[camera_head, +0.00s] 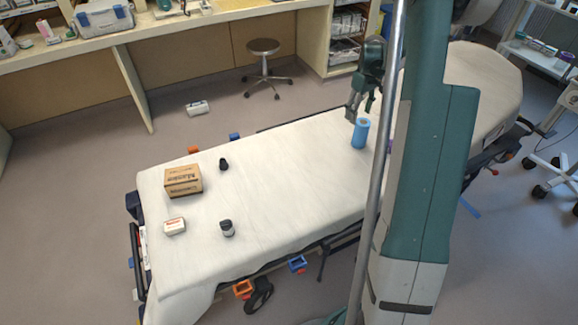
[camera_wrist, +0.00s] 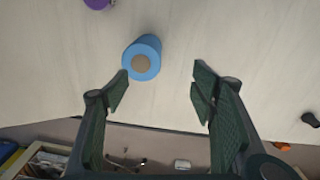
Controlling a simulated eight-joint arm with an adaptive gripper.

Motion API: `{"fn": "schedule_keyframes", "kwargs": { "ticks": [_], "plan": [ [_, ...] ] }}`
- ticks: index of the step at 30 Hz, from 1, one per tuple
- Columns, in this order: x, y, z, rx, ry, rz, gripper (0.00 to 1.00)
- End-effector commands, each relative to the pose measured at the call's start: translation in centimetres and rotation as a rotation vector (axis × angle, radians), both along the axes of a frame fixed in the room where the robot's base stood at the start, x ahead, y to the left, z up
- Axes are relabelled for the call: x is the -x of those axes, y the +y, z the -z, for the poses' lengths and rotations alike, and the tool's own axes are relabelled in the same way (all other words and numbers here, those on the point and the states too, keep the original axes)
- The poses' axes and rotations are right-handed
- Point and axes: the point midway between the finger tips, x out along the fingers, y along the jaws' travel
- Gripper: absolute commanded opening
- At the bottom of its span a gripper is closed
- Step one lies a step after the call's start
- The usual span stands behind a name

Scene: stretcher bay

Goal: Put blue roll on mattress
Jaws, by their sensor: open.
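The blue roll (camera_head: 360,133) stands upright on the white mattress (camera_head: 290,170), toward its right part in the head view. In the wrist view the blue roll (camera_wrist: 142,57) shows its round end with a brown core, just beyond the left fingertip. My gripper (camera_head: 361,108) hangs above and slightly left of the roll in the head view. In the wrist view my gripper (camera_wrist: 160,85) has its two fingers wide apart with nothing between them. The roll appears apart from the fingers.
On the mattress's left part are a cardboard box (camera_head: 183,182), a small white box (camera_head: 174,227), a dark-topped container (camera_head: 227,229) and a small black item (camera_head: 223,164). A purple object (camera_wrist: 97,4) lies near the roll. The mattress's middle is clear. A stool (camera_head: 265,65) stands behind.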

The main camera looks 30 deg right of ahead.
Motion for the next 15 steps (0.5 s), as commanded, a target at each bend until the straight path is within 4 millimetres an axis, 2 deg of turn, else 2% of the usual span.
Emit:
{"fn": "schedule_keyframes", "kwargs": {
  "ticks": [3,15],
  "plan": [
    [0.0,2.5,-2.4,0.01,-0.018,0.001,0.56],
    [1.2,10.7,-9.7,0.042,-0.088,0.022,0.56]
  ]
}}
